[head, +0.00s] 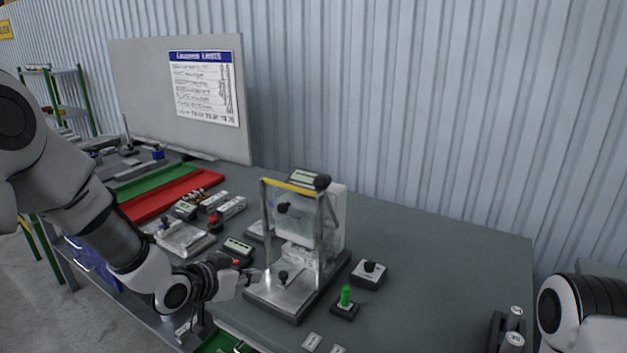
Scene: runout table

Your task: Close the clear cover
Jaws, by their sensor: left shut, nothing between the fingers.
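The clear cover (293,222) is a see-through panel with a dark knob. It appears to stand upright within a metal frame with a yellow top bar (292,187). The frame rises from a fixture with a flat metal base plate (287,294) on the grey table. A second dark knob shows low over the plate. My left gripper (250,277) is shut and empty, beside the left front edge of the base plate and below the cover. I cannot tell whether it touches the plate. My right arm shows at the right edge, but its gripper is out of view.
Small instruments (231,207) and a red mat (170,196) lie to the left. The table's right part (450,265) is mostly clear.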

